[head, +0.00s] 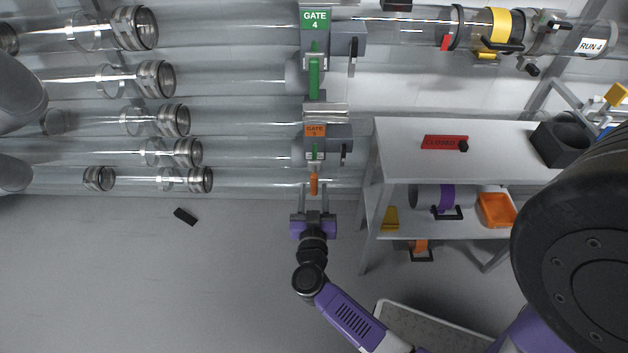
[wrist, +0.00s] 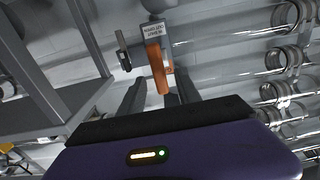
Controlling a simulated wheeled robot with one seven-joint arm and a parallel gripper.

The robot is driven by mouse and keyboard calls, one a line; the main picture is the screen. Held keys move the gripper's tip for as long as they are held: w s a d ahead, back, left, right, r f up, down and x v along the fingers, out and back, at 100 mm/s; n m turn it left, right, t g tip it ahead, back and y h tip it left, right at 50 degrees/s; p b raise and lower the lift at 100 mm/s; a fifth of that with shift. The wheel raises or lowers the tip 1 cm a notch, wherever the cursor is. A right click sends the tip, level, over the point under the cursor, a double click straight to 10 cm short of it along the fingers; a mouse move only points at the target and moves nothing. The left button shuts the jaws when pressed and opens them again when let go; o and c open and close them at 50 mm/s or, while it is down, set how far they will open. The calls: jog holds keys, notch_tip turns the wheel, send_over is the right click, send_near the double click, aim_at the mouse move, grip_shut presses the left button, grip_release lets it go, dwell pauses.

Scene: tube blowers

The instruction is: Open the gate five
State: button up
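Gate five's housing, with a small orange label (head: 315,130) whose digit is blurred, sits on the pipes below the green-labelled gate 4 (head: 315,20). Its orange handle (head: 314,183) hangs at the lower end; in the wrist view the handle (wrist: 157,68) is ahead of me below a small white plate (wrist: 154,30) with unreadable text. My gripper (head: 314,190) is open, its two dark fingers one on each side of the handle's lower end in both views. Gaps show on both sides, so the gripper is not shut on it. Whether the gate is open or closed is unclear.
Clear pipes with metal couplings (head: 174,112) run across the left. A shelf table (head: 400,140) stands right of the gate, with a red sign (head: 445,142), dark block (head: 562,143) and orange bin (head: 496,210). A small black piece (head: 186,216) lies on the open floor at left.

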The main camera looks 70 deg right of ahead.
jog(key=v, duration=0.3)
jog(key=shift+a, duration=0.15)
dwell(0.6)
jog(key=a+r+n+t+y, duration=0.3)
jog(key=a+r+t+y, duration=0.2)
jog(key=a+r+t, duration=0.55)
jog(key=s+a+r+n+g+y, duration=0.1)
jog(key=s+a+r+n+y, duration=0.1)
jog(key=s+a+n+y, duration=0.5)
jog(key=s+a+r+n+g+y, duration=0.2)
jog(key=s+a+r+n+y, duration=0.15)
jog(key=s+a, duration=0.55)
notch_tip(320, 180, up, 16)
jog(key=y+p, duration=0.1)
jog(key=p, duration=1.6)
jog(key=shift+p, duration=0.3)
